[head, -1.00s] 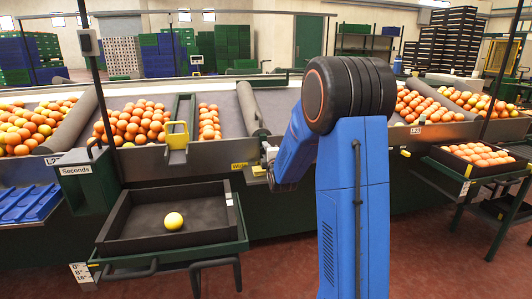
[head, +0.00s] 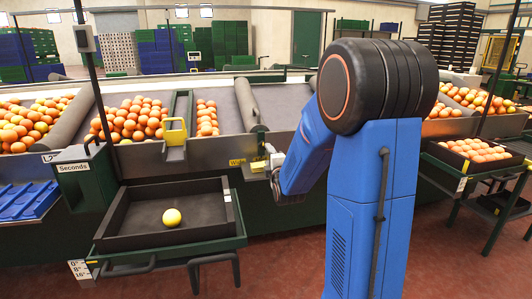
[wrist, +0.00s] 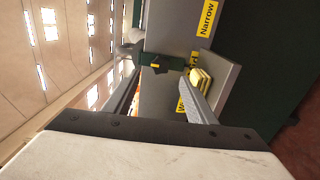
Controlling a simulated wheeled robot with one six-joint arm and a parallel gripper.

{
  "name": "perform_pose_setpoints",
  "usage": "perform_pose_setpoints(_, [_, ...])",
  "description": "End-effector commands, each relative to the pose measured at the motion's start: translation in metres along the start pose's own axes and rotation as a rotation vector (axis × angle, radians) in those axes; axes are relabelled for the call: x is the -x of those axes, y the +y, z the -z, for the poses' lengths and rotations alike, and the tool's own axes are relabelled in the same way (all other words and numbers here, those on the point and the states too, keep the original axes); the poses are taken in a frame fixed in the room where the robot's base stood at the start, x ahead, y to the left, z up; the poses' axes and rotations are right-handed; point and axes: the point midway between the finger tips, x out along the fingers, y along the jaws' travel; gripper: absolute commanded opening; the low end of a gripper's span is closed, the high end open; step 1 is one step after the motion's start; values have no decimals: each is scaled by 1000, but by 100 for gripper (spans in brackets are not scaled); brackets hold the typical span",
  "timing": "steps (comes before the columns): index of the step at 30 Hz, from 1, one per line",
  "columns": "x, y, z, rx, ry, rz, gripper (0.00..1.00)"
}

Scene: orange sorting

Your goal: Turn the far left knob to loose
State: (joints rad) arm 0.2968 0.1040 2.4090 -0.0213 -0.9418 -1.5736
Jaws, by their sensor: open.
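My gripper (wrist: 163,78) is open, its two grey fingers reaching toward a grey panel with nothing seen between them. In the head view my gripper (head: 272,163) is at the front edge of the sorting line, partly hidden by my blue arm. A dark green part (wrist: 172,66) with a small yellow mark lies just beyond the fingertips. I cannot tell which part is the far left knob. No "loose" marking is readable.
A yellow "Narrow" label (wrist: 207,18) is on the panel; another yellow label is partly covered by the right finger. A black tray (head: 190,238) holding one yellow fruit stands left of the arm. An orange-filled crate (head: 430,150) stands right. The red floor in front is clear.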

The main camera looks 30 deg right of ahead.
Motion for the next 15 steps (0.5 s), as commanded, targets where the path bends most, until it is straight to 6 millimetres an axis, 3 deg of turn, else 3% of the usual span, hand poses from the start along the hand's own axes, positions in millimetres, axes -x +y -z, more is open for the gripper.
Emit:
perform_pose_setpoints(9, [58, 0, 0, 0, 0, 0, 51])
perform_pose_setpoints(15, [76, 0, 0, 0, 0, 1, 51])
